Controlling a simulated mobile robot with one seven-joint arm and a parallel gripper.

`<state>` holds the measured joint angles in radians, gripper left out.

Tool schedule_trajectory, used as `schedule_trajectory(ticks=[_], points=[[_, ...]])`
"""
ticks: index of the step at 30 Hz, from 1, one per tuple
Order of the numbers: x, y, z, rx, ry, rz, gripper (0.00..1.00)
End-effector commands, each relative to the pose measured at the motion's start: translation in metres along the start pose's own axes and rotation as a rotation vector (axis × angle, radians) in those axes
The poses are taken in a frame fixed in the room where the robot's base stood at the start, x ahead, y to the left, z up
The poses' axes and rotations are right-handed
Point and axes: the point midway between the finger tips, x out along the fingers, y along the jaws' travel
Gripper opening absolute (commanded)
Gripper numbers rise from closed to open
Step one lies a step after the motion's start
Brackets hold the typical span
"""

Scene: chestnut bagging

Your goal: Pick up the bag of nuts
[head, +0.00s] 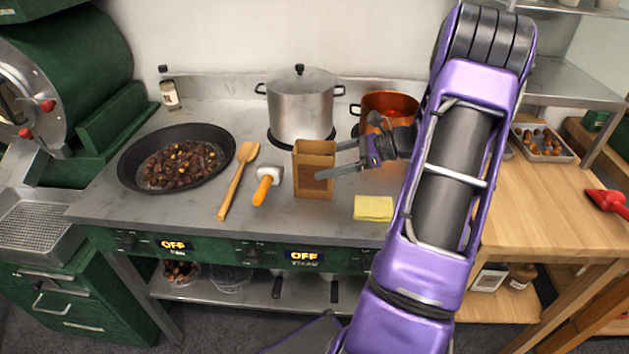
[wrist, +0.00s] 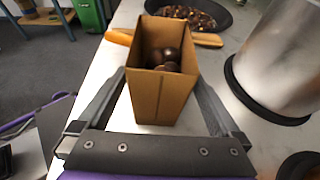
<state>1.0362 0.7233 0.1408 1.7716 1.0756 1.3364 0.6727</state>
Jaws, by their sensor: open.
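The bag of nuts (head: 313,172) is an open-topped brown paper bag standing upright on the steel stove top. In the wrist view the bag (wrist: 160,100) has several dark round nuts (wrist: 168,60) inside. My gripper (head: 340,160) reaches in from the right with its jaws open. In the wrist view one finger (wrist: 103,100) is on the left of the bag and the other (wrist: 212,105) on its right, with the bag between them. Whether either finger touches the bag, I cannot tell.
A steel pot (head: 301,108) stands behind the bag, and a copper pot (head: 386,105) is behind my gripper. A wooden spatula (head: 238,182), an orange-handled tool (head: 265,185) and a pan of chestnuts (head: 140,165) lie left. A yellow cloth (head: 373,208) lies right, in front.

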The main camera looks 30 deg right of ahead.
Motion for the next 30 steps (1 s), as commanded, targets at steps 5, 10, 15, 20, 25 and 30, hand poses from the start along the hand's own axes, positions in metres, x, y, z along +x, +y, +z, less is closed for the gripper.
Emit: schedule_trajectory(ticks=[5, 10, 15, 20, 25, 30], points=[[0.028, 0.001, -0.002, -0.001, -0.001, 0.003, 1.00], [0.037, 0.001, -0.001, -0.001, -0.002, 0.001, 1.00], [0.037, 0.001, -0.001, -0.001, -0.001, 0.001, 1.00], [0.037, 0.001, -0.001, -0.001, -0.001, 0.001, 0.73], [0.037, 0.001, -0.001, -0.001, -0.001, 0.001, 0.42], [0.037, 0.001, -0.002, -0.001, -0.001, 0.001, 0.12]])
